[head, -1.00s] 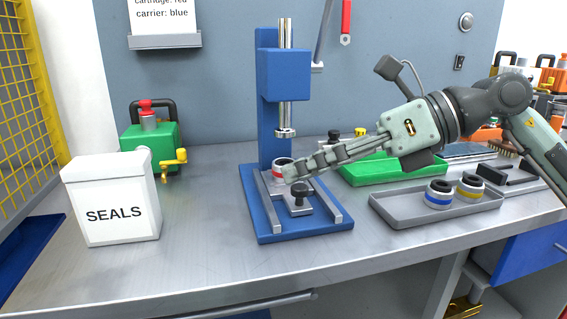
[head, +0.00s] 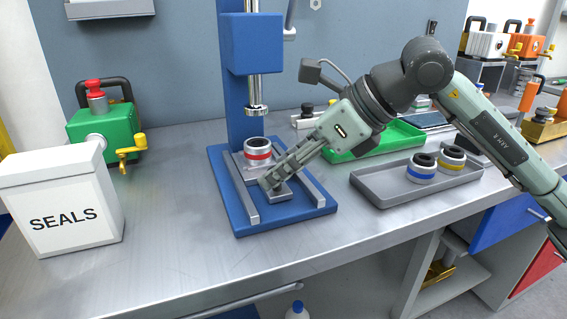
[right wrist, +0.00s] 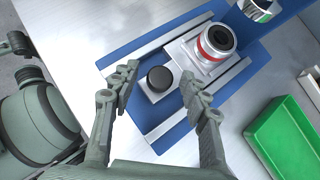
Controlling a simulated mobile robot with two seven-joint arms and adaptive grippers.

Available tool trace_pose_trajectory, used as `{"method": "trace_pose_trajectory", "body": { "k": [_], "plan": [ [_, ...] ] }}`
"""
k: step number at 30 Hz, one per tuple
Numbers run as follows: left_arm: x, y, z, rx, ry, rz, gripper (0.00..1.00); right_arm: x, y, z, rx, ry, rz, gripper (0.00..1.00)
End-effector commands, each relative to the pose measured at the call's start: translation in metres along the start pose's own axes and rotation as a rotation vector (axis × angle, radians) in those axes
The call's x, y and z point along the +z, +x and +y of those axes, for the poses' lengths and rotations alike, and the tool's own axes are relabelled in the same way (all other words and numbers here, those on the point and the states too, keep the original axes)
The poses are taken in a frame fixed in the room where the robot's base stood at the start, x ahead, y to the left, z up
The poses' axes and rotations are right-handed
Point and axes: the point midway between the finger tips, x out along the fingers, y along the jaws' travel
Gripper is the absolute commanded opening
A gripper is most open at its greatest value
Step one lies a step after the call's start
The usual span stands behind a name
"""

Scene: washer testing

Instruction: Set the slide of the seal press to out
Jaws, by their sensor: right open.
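The blue seal press (head: 228,202) stands on the bench. Its grey slide (head: 283,192) lies between two rails on the base. A cartridge with a red band (head: 257,152) sits on the slide's rear part, roughly below the ram (head: 256,110); it also shows in the right wrist view (right wrist: 216,43). The slide's black knob (right wrist: 160,79) is at the front end and is hidden by my fingers in the head view. My right gripper (head: 268,184) is open, its fingers on either side of the knob in the right wrist view; contact cannot be told. My left gripper is not in view.
A white SEALS box (head: 65,205) and a green pump (head: 103,132) stand left of the press. A grey tray (head: 385,196) with blue-banded and yellow-banded cartridges and a green tray (head: 365,150) lie to the right. The bench before the press is clear.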

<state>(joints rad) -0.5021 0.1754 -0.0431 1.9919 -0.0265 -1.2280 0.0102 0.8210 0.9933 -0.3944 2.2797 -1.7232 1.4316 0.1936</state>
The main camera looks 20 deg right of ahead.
Motion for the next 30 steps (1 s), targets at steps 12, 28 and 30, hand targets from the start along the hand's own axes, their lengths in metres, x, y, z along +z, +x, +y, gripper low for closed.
{"method": "trace_pose_trajectory", "body": {
  "k": [12,28,30],
  "plan": [
    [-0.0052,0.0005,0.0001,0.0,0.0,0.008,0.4,-0.0001,0.0006,-0.0001,0.0,0.001,0.0,0.22],
    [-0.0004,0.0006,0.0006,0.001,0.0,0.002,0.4,-0.0004,0.0008,0.0,0.001,0.0,0.0,0.0],
    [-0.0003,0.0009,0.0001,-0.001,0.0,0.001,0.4,-0.0009,0.0013,0.0,0.001,0.001,0.0,0.0]
  ]
}}
